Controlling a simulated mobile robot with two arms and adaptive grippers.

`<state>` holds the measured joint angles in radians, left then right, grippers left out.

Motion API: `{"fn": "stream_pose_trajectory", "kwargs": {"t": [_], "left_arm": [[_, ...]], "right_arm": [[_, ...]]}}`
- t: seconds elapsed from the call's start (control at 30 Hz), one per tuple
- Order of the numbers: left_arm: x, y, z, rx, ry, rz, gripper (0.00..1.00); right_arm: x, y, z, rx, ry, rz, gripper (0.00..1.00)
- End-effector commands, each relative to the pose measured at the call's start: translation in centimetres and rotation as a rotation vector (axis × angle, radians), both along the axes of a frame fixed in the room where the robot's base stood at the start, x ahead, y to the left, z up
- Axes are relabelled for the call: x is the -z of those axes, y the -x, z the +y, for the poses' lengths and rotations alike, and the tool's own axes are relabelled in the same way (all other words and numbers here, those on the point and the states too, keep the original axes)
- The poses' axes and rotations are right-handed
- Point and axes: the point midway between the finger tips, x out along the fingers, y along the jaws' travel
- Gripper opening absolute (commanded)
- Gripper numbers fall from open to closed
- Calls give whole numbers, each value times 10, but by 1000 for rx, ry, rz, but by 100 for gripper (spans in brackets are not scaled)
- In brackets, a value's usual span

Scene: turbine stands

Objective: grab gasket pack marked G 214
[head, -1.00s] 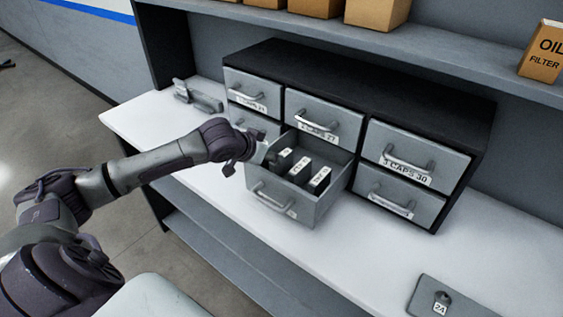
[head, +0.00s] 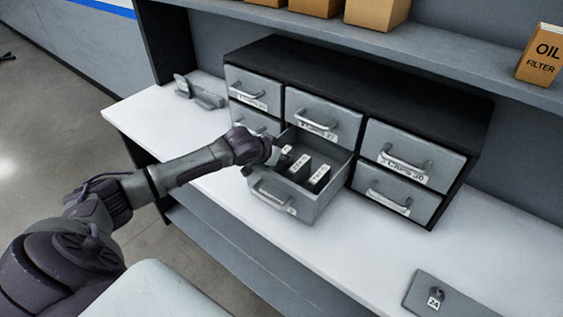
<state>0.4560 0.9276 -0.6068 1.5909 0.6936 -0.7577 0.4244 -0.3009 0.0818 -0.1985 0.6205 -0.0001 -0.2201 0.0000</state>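The lower middle drawer (head: 283,202) of the cabinet is pulled open. Several dark packs with white labelled tops stand in it: a middle pack (head: 299,167), a right pack (head: 319,178) and a left pack (head: 286,151) partly behind my gripper. The labels are too small to read, so I cannot tell which is G 214. My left gripper (head: 276,153) is at the left side of the open drawer, close to the left pack. Its fingers are small and dark here, and I cannot tell whether they are open or touching the pack. My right gripper is not in view.
The dark cabinet (head: 400,95) has several closed drawers around the open one. A grey metal device (head: 200,94) stands at the left of the white bench (head: 480,255). A plate tagged 24 (head: 447,292) lies at front right. Boxes, including an oil filter box (head: 541,55), stand on the shelf above.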

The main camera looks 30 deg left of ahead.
Motion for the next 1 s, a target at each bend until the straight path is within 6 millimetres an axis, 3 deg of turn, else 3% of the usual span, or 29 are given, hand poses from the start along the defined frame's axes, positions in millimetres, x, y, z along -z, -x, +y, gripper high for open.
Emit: {"fn": "stream_pose_trajectory", "kwargs": {"t": [0.03,0.17,0.47,0.67,0.93,1.0], "left_arm": [[0,0,0,0,0,0,19],[0,0,0,0,0,0,0],[-1,0,0,-1,1,0,0],[-11,-1,1,0,0,-4,0],[-7,43,4,2,-4,3,0],[-28,39,4,-1,-1,-8,0]], "right_arm": [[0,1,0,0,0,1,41],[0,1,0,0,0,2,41],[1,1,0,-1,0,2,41],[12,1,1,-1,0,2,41],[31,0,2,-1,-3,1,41],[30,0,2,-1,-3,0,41]]}}
